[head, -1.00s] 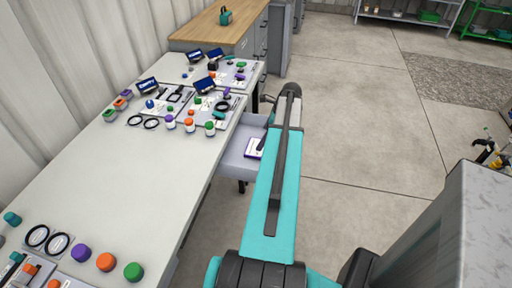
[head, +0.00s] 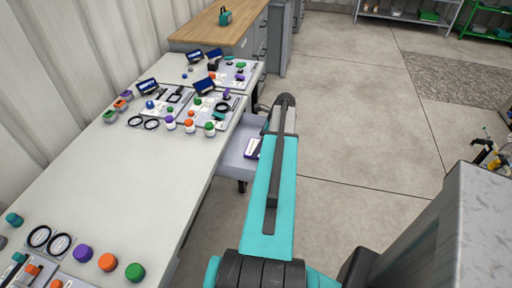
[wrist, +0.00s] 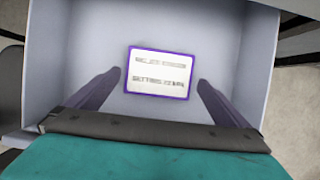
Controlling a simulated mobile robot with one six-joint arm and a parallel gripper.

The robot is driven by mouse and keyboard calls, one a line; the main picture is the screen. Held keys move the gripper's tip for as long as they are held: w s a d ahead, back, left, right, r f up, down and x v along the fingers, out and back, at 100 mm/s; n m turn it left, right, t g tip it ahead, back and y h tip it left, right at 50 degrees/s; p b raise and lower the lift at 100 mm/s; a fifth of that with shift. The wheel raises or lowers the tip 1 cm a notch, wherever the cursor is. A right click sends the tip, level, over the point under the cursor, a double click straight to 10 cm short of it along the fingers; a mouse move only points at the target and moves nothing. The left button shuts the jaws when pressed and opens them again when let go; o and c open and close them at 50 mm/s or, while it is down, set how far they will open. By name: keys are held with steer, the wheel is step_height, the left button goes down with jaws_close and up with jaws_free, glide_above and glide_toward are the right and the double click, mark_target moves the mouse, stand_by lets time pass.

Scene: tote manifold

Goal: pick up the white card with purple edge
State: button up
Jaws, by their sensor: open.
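The white card with purple edge (wrist: 160,71) lies flat on the floor of a pale grey drawer or tray (wrist: 90,28) in the wrist view, with blurred print on it. In the head view the card (head: 253,148) shows in the tray (head: 236,157) beside the table, partly hidden by my arm. My gripper (wrist: 149,84) is open, its two dark fingers reaching into the tray, one on each side of the card and apart from it. How far the fingertips are above the card I cannot tell. The gripper is hidden behind my arm in the head view.
The long white table (head: 110,190) stands left of the tray, with jars, caps, rings and small displays on it. A wooden-topped bench (head: 215,28) stands behind it. The tray's walls surround the card. The concrete floor (head: 360,130) to the right is open.

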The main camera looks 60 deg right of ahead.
steer(key=shift+x, duration=1.3)
steer(key=c, duration=0.7)
steer(key=shift+c, duration=0.2)
steer(key=shift+r, duration=0.15)
step_height(320, 180, up, 10)
steer(key=b, duration=0.1)
